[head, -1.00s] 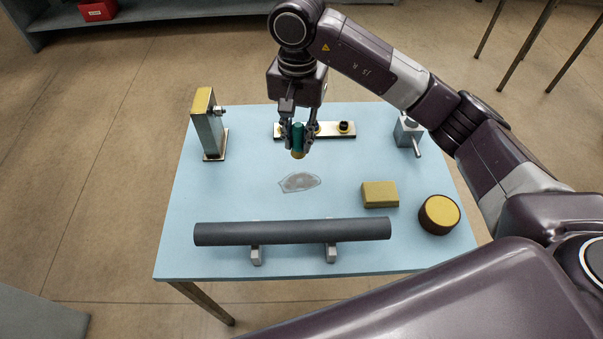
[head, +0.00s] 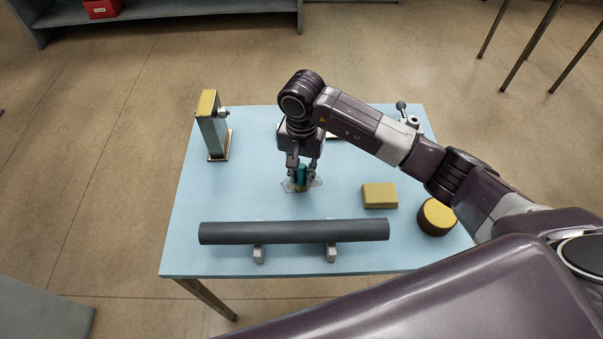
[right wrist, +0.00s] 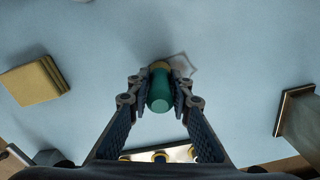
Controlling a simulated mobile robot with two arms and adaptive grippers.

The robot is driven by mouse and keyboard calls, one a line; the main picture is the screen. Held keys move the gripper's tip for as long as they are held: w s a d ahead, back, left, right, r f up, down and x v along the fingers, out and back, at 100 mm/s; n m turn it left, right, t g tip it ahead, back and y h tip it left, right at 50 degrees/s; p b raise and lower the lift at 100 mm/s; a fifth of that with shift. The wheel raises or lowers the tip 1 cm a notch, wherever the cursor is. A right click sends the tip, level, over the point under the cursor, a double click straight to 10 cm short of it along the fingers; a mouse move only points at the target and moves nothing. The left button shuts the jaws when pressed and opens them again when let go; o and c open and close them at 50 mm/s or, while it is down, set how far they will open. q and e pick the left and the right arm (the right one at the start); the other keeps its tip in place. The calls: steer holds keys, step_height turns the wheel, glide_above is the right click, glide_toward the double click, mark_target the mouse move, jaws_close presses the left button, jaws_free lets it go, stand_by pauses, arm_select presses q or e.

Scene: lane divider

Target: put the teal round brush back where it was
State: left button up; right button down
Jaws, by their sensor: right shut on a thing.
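The teal round brush (head: 301,173) is held upright between the fingers of my right gripper (head: 303,179), its yellowish end down, at a pale translucent patch (head: 317,184) on the blue table. I cannot tell whether its tip touches the table. In the right wrist view the fingers are shut on the teal brush (right wrist: 159,97), and the patch (right wrist: 181,64) lies just beyond it. A pale strip with several dark and yellow fittings (right wrist: 166,154) shows at the bottom of that view; in the head view my arm hides most of it. My left gripper is out of view.
A dark grey tube (head: 295,232) on two supports lies along the front. A yellow block (head: 380,196) and a round yellow-topped piece (head: 437,215) are at the right. A yellow-topped post (head: 212,125) stands back left. The table's left middle is clear.

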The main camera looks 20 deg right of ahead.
steer(key=shift+f, duration=0.15)
steer(key=c, duration=1.7)
jaws_free()
steer(key=shift+c, duration=0.2)
